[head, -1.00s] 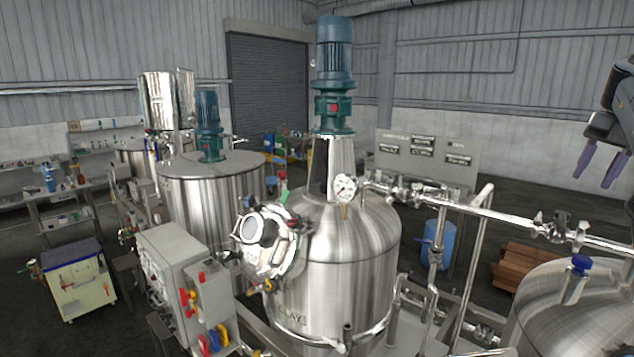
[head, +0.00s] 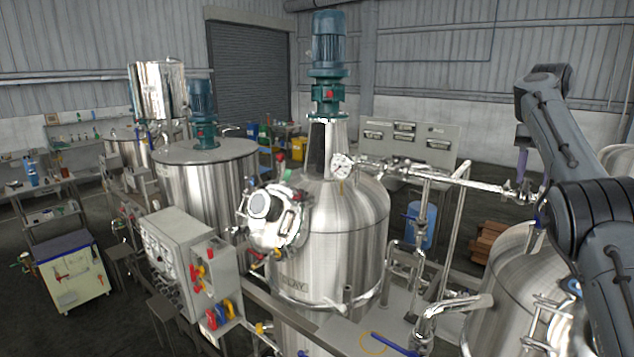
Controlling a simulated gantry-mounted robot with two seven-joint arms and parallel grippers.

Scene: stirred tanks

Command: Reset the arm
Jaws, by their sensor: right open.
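My right arm reaches in from the right edge of the head view, bent at a high elbow. My right gripper (head: 522,153) is partly hidden. One purple finger shows, hanging downward beside the arm, above the pipe run at right. The other finger cannot be made out behind my arm. Nothing is seen held, and the gripper is open. My left arm and left gripper are not in view.
A steel tank (head: 345,240) with a teal motor (head: 328,50) stands in the middle. A steel pipe (head: 460,181) runs right from it, below my right gripper. Another tank (head: 500,260) stands close to my arm. A grey control box (head: 172,255) stands at left.

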